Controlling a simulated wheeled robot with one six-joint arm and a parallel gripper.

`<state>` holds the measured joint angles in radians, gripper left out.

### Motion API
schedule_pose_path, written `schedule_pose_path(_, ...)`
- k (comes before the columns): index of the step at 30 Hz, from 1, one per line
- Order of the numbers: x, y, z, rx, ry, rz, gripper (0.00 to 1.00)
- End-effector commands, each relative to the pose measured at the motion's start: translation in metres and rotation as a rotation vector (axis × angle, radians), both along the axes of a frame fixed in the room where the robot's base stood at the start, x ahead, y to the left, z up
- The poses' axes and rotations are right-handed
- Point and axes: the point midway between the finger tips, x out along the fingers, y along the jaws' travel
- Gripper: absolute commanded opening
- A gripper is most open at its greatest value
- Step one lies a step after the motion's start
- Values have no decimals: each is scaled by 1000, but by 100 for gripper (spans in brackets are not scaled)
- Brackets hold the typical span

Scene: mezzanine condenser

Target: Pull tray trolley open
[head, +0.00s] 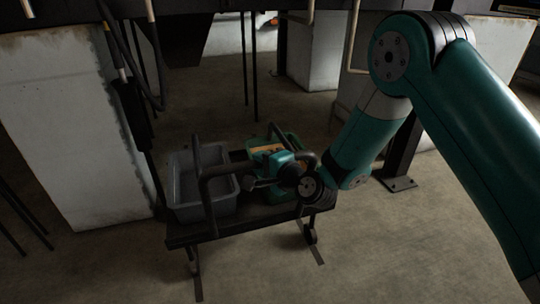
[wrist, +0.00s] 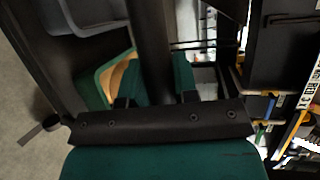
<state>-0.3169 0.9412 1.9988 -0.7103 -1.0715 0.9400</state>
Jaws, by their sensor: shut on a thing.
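The tray trolley (head: 250,226) is a low dark cart on thin legs with wheels, standing on the floor in the middle of the head view. A dark tubular handle (head: 208,200) rises at its near side. My gripper (head: 254,182) reaches in from the right and is shut on the handle. In the wrist view the handle bar (wrist: 151,45) runs between the two fingers of my gripper (wrist: 155,98). A grey tray (head: 184,197) sits on the trolley's left and a green tray (head: 291,143) on its right, partly hidden behind my gripper.
A pale concrete block (head: 70,130) stands close on the left, with dark posts and hoses beside it. A dark post with a foot plate (head: 398,184) stands to the right. Another pale block (head: 313,55) is behind. The floor in front (head: 350,260) is clear.

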Motion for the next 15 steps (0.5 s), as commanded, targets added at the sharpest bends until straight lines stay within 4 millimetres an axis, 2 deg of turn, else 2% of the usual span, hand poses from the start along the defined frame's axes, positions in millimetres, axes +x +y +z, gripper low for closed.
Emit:
schedule_pose_path(10,-2,2,-1,0,4,6,0)
schedule_pose_path(11,-3,2,-1,0,4,6,34)
schedule_pose_path(13,-2,1,-1,0,3,5,50)
schedule_pose_path(15,-2,0,-1,0,2,3,52)
